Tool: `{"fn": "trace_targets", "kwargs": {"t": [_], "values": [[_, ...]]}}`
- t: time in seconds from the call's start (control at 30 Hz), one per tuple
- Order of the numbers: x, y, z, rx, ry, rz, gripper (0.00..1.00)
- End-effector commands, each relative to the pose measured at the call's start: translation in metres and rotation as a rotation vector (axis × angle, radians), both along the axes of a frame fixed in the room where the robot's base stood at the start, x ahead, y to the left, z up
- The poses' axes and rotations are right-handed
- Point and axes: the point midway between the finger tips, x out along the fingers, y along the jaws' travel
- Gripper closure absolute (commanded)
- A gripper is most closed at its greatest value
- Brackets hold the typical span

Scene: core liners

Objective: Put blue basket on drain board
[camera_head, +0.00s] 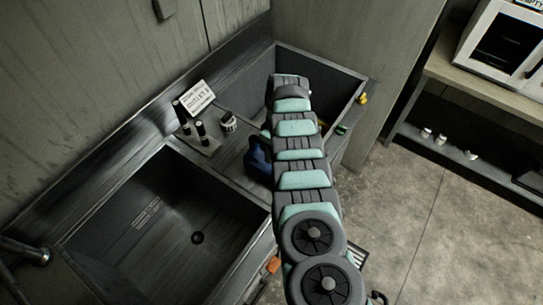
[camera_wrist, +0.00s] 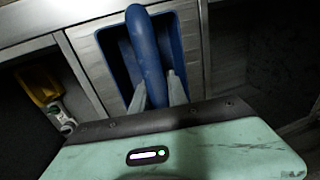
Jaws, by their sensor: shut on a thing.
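The blue basket (camera_head: 257,160) shows at the left side of my arm in the head view, partly hidden by it. It is over or on the grey strip between the two sinks, which looks like the drain board (camera_head: 229,155). In the wrist view, the blue basket (camera_wrist: 148,50) has a thick arched handle, and its open body lies below. My gripper (camera_wrist: 158,88) is shut on the handle, one finger at each side. The grey board (camera_wrist: 188,38) shows around the basket. I cannot tell whether the basket touches it.
A deep, empty sink (camera_head: 160,225) lies to the left, and another sink (camera_head: 318,72) lies behind my arm. Dark bottles (camera_head: 201,130) and a white sign (camera_head: 198,97) stand at the board's back. A yellow item (camera_wrist: 40,84) shows at the wrist view's left. A shelf (camera_head: 465,80) stands right.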

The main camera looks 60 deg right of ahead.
Motion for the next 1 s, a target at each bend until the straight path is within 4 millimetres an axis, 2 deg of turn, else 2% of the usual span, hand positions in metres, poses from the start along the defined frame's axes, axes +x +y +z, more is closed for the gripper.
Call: {"fn": "trace_targets", "kwargs": {"t": [0.07, 0.47, 0.5, 0.7, 0.77, 1.0], "values": [[-0.0017, 0.0009, -0.0091, 0.003, 0.003, 0.0, 1.0], [-0.0007, 0.0004, -0.0133, 0.0, 0.002, 0.0, 1.0], [-0.0008, 0.0005, -0.0134, 0.0, 0.002, 0.0, 0.8], [-0.0008, 0.0005, -0.0122, 0.0, 0.002, 0.0, 0.63], [-0.0007, 0.0006, -0.0121, 0.0, 0.002, 0.001, 0.59], [-0.0008, 0.0007, -0.0115, 0.0, 0.003, 0.001, 0.59]]}}
